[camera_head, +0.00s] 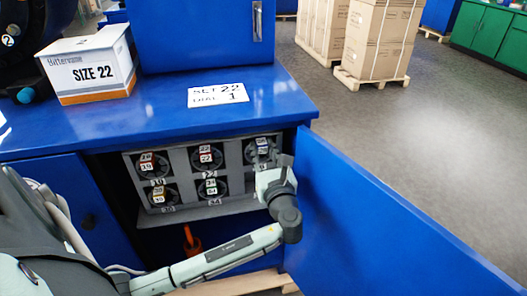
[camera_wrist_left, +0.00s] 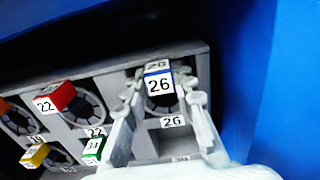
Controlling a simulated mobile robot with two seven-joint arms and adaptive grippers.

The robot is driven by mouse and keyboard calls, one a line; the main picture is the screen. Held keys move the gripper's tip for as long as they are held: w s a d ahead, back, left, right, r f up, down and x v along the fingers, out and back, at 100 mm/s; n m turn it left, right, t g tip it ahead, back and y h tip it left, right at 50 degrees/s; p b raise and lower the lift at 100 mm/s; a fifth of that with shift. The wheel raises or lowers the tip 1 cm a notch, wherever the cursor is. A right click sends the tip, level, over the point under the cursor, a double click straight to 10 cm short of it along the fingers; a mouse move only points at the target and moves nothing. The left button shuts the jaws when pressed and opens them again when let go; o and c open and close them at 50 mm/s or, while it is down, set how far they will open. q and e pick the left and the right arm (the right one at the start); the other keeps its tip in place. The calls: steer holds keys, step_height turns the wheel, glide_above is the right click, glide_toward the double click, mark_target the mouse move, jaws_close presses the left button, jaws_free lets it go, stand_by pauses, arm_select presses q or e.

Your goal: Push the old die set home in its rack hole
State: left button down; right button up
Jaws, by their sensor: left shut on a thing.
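The grey die rack (camera_head: 182,178) stands inside the open blue cabinet. A die set with a blue band and the number 26 (camera_wrist_left: 160,84) is at the top right hole, above the rack's 26 label; in the head view it shows (camera_head: 262,146) just behind my gripper. My left gripper (camera_head: 272,168) is shut on it, with one finger at each side in the wrist view (camera_wrist_left: 165,100). Its numbered end stands out towards me; how deep it sits cannot be told. My right gripper is not in view.
Other die sets, with red (camera_wrist_left: 62,97), yellow and green (camera_wrist_left: 93,150) tags, sit in neighbouring holes. The hole below 26 looks empty. The open blue door (camera_head: 390,225) is close to the right of my arm. A SIZE 22 box (camera_head: 92,70) and a sign (camera_head: 218,94) are on top.

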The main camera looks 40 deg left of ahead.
arm_select(q)
steer(key=c, duration=1.2)
jaws_free()
steer(key=shift+r, duration=0.3)
steer(key=shift+f, duration=0.45)
steer(key=v, duration=1.2)
steer(key=shift+r, duration=0.3)
